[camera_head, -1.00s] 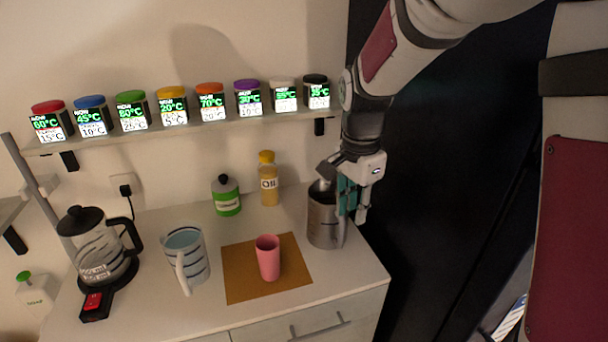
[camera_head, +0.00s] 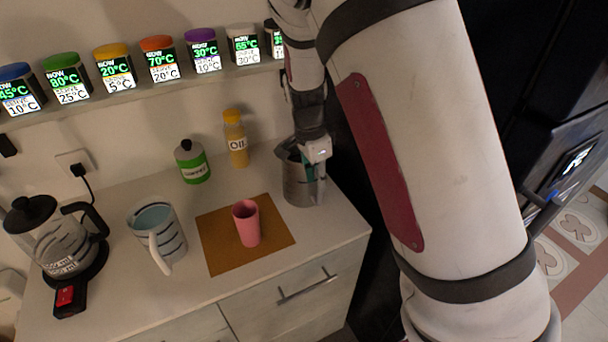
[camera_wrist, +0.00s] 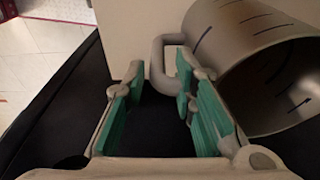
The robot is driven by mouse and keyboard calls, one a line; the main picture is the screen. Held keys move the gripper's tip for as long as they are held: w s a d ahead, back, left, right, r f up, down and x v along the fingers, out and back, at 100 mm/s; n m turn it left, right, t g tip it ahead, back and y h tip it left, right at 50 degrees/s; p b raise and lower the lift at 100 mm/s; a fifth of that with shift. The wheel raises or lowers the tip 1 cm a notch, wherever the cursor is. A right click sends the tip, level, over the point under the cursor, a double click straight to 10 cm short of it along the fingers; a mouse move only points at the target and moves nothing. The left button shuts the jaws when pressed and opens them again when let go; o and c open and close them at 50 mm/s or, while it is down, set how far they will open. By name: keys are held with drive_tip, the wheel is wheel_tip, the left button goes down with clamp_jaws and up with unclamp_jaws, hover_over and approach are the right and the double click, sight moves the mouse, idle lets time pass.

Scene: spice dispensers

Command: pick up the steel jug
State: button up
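The steel jug (camera_head: 297,188) stands upright at the back right corner of the counter. In the wrist view its grey body (camera_wrist: 255,50) fills the upper right, with dark marks inside its open mouth. Its handle (camera_wrist: 158,65) loops out to the left. My gripper (camera_head: 317,178) is at the jug's right side, pointing down. In the wrist view my gripper (camera_wrist: 159,72) is open, with a green-padded finger on each side of the handle's outer bar. The right finger overlaps the handle loop. I cannot tell whether either finger touches it.
A pink cup (camera_head: 247,224) stands on a brown mat (camera_head: 220,255). A striped pitcher (camera_head: 165,250), a kettle (camera_head: 62,250), a green jar (camera_head: 193,165) and an oil bottle (camera_head: 236,145) share the counter (camera_head: 190,295). A shelf of spice dispensers (camera_head: 160,60) runs above.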

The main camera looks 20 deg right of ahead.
sight(322, 204)
drive_tip(key=shift+d+f, duration=0.2)
drive_tip(key=shift+f, duration=1.15)
drive_tip(key=shift+d+f, duration=0.2)
drive_tip(key=shift+f, duration=1.1)
clamp_jaws()
